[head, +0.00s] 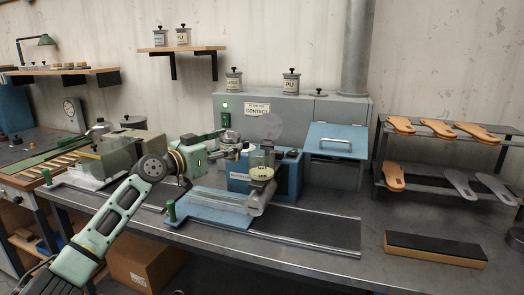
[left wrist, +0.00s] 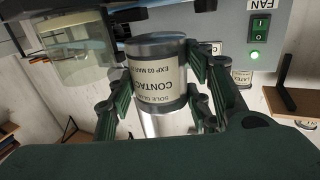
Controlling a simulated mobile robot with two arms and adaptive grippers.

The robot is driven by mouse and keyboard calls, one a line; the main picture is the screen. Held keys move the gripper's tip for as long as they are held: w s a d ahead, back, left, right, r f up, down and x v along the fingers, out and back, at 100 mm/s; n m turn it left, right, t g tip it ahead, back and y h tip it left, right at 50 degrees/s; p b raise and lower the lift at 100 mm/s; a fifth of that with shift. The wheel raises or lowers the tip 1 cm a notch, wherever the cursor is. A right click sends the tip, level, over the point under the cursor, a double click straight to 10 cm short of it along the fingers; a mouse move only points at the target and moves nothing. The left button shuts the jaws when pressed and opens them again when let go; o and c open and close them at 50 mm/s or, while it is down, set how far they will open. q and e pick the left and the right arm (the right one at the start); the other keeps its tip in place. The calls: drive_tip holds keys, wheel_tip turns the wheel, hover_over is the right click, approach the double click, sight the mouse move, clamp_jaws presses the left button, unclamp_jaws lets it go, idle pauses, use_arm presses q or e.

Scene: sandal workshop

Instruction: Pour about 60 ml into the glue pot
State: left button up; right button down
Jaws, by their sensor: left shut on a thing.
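My left gripper (head: 246,150) is shut on a grey can with a cream label reading CONTACT (left wrist: 160,78). In the left wrist view the can sits between the two green fingers, and its lettering appears upside down. A clear vessel with pale yellowish contents (left wrist: 80,62) shows at the upper left of that view, apart from the can. In the head view a small pale-banded container (head: 262,173) is just right of my left gripper, in front of a blue box (head: 284,178). I cannot tell which container is the glue pot, nor see any stream. My right gripper is not in view.
A grey cabinet (head: 340,108) with a blue sloping lid (head: 337,141) stands behind. A blue tray (head: 205,213) lies below my left gripper. A rack (head: 440,182) holds sandal soles at right. A wood-and-black block (head: 435,249) lies in front of it. The front-right bench is mostly clear.

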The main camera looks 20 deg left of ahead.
use_arm(q)
drive_tip(key=r+m+p, duration=0.1)
drive_tip(key=p, duration=0.2)
drive_tip(key=d+r+m+p, duration=0.1)
drive_tip(key=r+p, duration=0.1)
drive_tip(key=d+r+p, duration=0.1)
drive_tip(key=r+p, duration=0.1)
drive_tip(key=p, duration=0.1)
drive_tip(key=shift+s+r+m+g+y+p, duration=0.2)
drive_tip(key=shift+m+g+y+p, duration=0.1)
drive_tip(key=shift+m+g+p, duration=0.1)
drive_tip(key=d+m+p, duration=0.1)
drive_tip(key=m+p, duration=0.1)
drive_tip(key=p, duration=0.2)
drive_tip(key=d+m+y+p, duration=0.1)
drive_tip(key=m+p, duration=0.1)
drive_tip(key=p, duration=0.3)
drive_tip(key=d+m+g+y+p, duration=0.1)
drive_tip(key=d+p, duration=0.1)
drive_tip(key=p, duration=0.3)
drive_tip(key=shift+s+r+m, duration=0.15)
drive_tip(key=shift+r+m, duration=0.1)
drive_tip(key=shift+m, duration=0.15)
drive_tip(key=shift+d, duration=0.3)
drive_tip(key=shift+d+r+m+y, duration=0.2)
drive_tip(key=shift+m+y, duration=0.2)
drive_tip(key=shift+s+d+r+m+y, duration=0.15)
drive_tip(key=shift+r+m+y, duration=0.15)
drive_tip(key=shift+m, duration=0.2)
drive_tip(key=shift+m, duration=0.3)
